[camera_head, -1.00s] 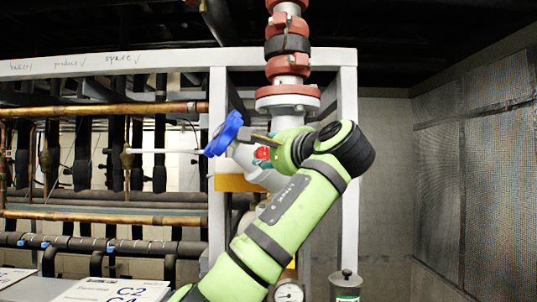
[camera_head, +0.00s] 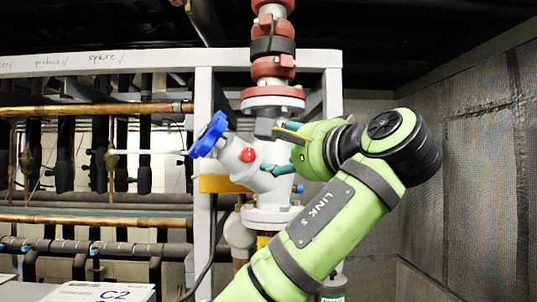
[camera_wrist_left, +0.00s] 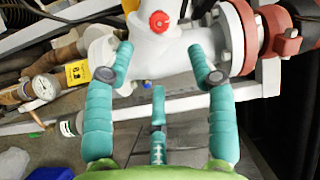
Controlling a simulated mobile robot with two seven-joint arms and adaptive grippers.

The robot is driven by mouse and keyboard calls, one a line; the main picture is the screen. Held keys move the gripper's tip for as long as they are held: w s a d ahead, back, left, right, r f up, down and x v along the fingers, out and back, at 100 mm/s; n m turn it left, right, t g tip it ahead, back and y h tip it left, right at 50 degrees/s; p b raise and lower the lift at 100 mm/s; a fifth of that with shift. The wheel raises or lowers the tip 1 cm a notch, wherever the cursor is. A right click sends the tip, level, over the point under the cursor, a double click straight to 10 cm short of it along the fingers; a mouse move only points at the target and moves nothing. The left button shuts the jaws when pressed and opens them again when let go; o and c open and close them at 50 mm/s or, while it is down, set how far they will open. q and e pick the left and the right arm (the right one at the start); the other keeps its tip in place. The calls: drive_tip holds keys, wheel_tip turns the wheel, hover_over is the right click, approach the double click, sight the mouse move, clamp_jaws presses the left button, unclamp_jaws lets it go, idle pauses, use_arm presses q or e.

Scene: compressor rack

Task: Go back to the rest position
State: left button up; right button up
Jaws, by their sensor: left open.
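The valve carries a blue handwheel (camera_head: 208,135) and a small red cap (camera_head: 248,155). In the left wrist view, the open teal fingers (camera_wrist_left: 160,78) hold nothing, and the red cap (camera_wrist_left: 159,21) is beyond them. I cannot tell from the head view whether a finger touches the valve. My right gripper is not in view.
A vertical pipe with red couplings (camera_head: 273,68) rises above the valve. A white frame (camera_head: 204,130) stands around it, with copper pipes (camera_head: 95,109) to the left. A pressure gauge (camera_wrist_left: 46,87) shows in the wrist view. Free room lies before the mesh wall (camera_head: 480,170) at right.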

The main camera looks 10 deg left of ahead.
use_arm(q)
drive_tip(key=shift+s+d, duration=0.45)
drive_tip(key=shift+s, duration=0.05)
drive_tip(key=shift+w+f, duration=0.1)
